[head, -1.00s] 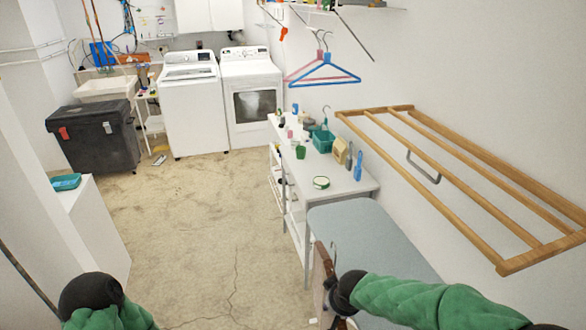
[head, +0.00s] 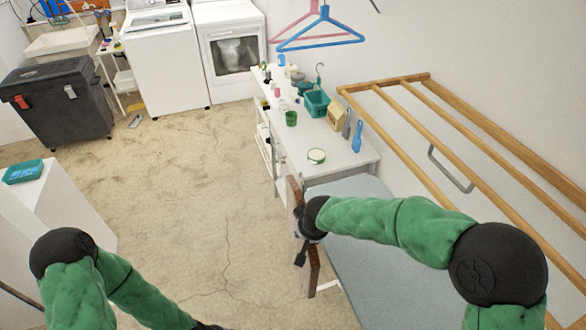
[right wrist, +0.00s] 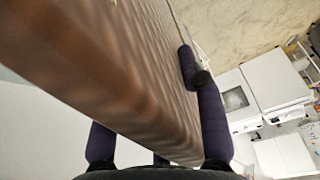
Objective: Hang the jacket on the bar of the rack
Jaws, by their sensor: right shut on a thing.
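A brown, ribbed jacket (head: 313,268) is seen nearly edge-on in the head view as a thin upright strip, left of the grey-topped board. In the right wrist view the brown jacket (right wrist: 95,65) fills much of the picture and passes between the dark purple fingers. My right gripper (head: 300,228) is shut on it; its fingers also show in the right wrist view (right wrist: 160,140). The wooden rack (head: 425,77) with several long bars is on the right wall, apart from the jacket. My left arm is at the lower left; its gripper is out of view.
The grey-topped board (head: 375,275) lies under my right forearm. Behind it a white table (head: 338,152) holds a green basket (head: 316,103), bottles and brushes. A blue hanger (head: 320,40) and a pink one hang beyond.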

